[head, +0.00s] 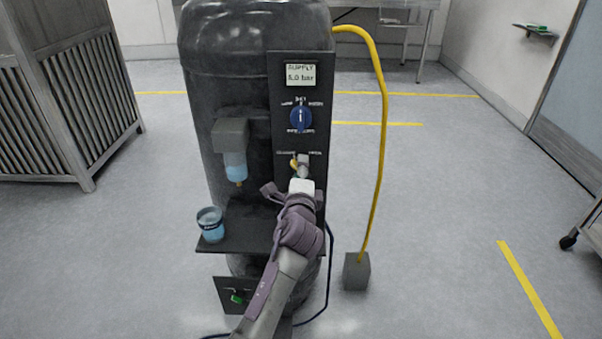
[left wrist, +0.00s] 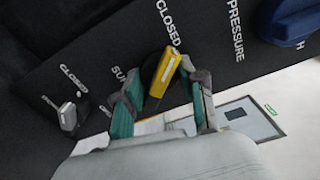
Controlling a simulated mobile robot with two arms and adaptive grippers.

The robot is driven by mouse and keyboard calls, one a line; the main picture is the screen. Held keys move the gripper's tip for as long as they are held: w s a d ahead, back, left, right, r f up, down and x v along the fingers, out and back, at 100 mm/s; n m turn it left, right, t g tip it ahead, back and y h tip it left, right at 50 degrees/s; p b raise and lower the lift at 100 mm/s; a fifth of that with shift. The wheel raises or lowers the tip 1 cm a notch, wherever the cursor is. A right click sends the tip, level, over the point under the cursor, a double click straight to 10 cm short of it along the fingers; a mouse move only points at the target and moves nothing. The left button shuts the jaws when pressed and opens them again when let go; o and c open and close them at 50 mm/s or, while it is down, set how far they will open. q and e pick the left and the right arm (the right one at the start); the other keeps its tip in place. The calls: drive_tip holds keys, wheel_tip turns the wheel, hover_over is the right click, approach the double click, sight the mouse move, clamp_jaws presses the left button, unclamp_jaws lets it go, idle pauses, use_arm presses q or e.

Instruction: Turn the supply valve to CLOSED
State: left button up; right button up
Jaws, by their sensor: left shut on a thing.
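The supply valve has a yellow handle (left wrist: 164,72) on a dark round base on the black panel (head: 284,75). In the left wrist view its upper end lies close to a printed word CLOSED. In the head view only a small part of the yellow handle (head: 294,163) shows, below the blue knob. My left gripper (left wrist: 165,94) is shut on the handle, with a finger on each side. In the head view my left gripper (head: 301,168) covers much of the valve. My right gripper is not in view.
A blue knob (head: 300,118) sits above the valve, under a SUPPLY display (head: 301,75). A blue cup (head: 210,224) stands on a dark shelf (head: 232,239) at left. A yellow hose (head: 383,130) runs down the right side to a grey box (head: 356,271).

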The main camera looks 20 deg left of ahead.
use_arm(q)
drive_tip(key=shift+f+n, duration=0.1)
drive_tip(key=shift+n, duration=0.3)
drive_tip(key=o, duration=1.1)
drive_tip(key=shift+o, duration=0.2)
drive_tip(key=v, duration=1.2)
